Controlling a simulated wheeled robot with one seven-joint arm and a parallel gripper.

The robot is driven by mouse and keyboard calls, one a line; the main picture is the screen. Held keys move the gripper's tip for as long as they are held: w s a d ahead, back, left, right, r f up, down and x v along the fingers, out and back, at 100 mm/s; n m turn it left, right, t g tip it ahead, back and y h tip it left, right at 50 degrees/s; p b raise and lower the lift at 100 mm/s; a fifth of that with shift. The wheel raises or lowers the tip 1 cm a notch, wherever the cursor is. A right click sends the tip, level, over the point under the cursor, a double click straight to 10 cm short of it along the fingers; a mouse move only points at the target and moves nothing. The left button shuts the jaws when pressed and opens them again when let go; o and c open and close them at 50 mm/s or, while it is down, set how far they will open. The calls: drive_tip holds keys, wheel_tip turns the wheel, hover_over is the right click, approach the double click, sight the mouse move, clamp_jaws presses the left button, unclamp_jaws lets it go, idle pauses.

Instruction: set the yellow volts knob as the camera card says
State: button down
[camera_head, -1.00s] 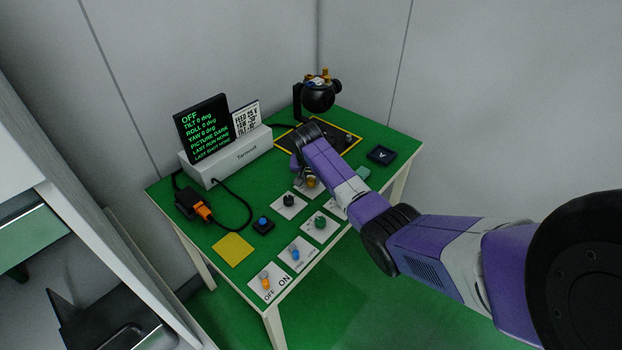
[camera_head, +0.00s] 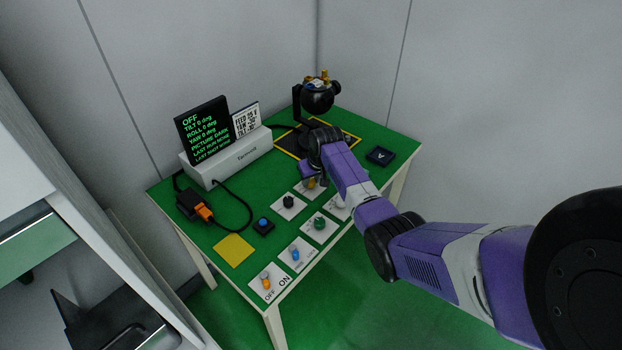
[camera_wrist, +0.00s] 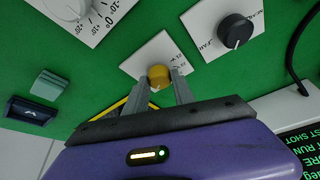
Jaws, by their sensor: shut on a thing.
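The yellow volts knob (camera_wrist: 159,77) sits on a white plate (camera_wrist: 150,50) and shows in the wrist view. My gripper (camera_wrist: 159,84) is shut on it, with one grey finger on each side. In the head view my gripper (camera_head: 311,178) is over the plate and mostly hides the knob. The camera card (camera_head: 246,119) stands at the back, beside the display. It seems to read FEED 25 V, with YAW and TILT lines too small to read surely. The knob's exact setting cannot be read.
A display (camera_head: 203,131) reads OFF and PICTURE DARK. A black knob (camera_head: 289,201), a green knob (camera_head: 319,222), a blue switch (camera_head: 295,254) and an orange switch (camera_head: 266,282) are on plates nearby. A ball camera (camera_head: 318,96) stands at the back. A yellow square (camera_head: 233,250) lies in front.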

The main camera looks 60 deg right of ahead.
drive_tip(key=n+y, duration=0.1)
drive_tip(key=n, duration=0.1)
drive_tip(key=shift+d+f+n+b, duration=0.1)
drive_tip(key=shift+n+b, duration=0.2)
drive_tip(key=shift+n+t+y+b, duration=0.4)
drive_tip(key=shift+n+y+b, duration=0.15)
drive_tip(key=shift+n, duration=0.95)
drive_tip(key=shift+s, duration=0.1)
drive_tip(key=c, duration=1.1)
unclamp_jaws()
drive_tip(key=shift+o, duration=0.2)
drive_tip(key=v, duration=0.7)
drive_tip(key=shift+r, duration=0.4)
